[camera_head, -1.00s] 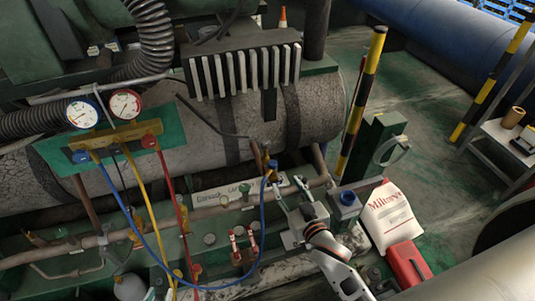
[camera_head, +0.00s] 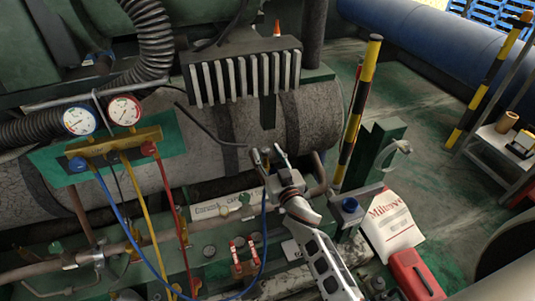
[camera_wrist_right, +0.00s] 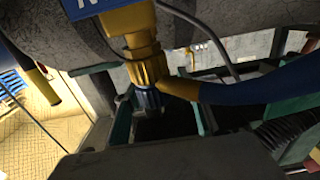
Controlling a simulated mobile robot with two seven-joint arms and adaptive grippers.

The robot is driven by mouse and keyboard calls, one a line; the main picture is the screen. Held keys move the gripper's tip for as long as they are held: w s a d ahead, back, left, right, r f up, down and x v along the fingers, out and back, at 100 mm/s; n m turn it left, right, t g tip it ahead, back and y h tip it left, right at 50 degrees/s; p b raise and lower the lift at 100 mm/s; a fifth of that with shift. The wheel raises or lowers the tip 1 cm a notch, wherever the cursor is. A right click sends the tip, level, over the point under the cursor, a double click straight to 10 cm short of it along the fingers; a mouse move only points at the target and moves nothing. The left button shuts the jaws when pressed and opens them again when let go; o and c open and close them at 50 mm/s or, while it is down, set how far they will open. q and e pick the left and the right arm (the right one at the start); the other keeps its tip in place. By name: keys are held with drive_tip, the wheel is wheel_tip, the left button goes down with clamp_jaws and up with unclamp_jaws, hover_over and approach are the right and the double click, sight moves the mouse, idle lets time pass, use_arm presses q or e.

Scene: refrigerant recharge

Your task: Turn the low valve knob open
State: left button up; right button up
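The manifold's blue knob (camera_head: 77,164), which looks like the low valve knob, is at the left end of the brass manifold (camera_head: 115,146) in the head view. A red knob (camera_head: 148,148) is at the other end. My right gripper (camera_head: 269,154) is far to the right of the manifold, at the pipe where the blue hose (camera_head: 263,235) ends. Its fingers look apart. In the right wrist view, a brass fitting (camera_wrist_right: 148,68) with the blue hose (camera_wrist_right: 260,86) shows in front of the gripper; contact cannot be told. My left gripper is out of view.
Two gauges (camera_head: 103,115) sit above the manifold. A yellow hose (camera_head: 143,215) and a red hose (camera_head: 170,200) hang from it. A finned block (camera_head: 245,75) is behind my right gripper. A striped post (camera_head: 357,115), a white bag (camera_head: 395,228) and a red box (camera_head: 415,274) are on the right.

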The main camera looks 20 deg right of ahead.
drive_tip(key=shift+w, duration=0.3)
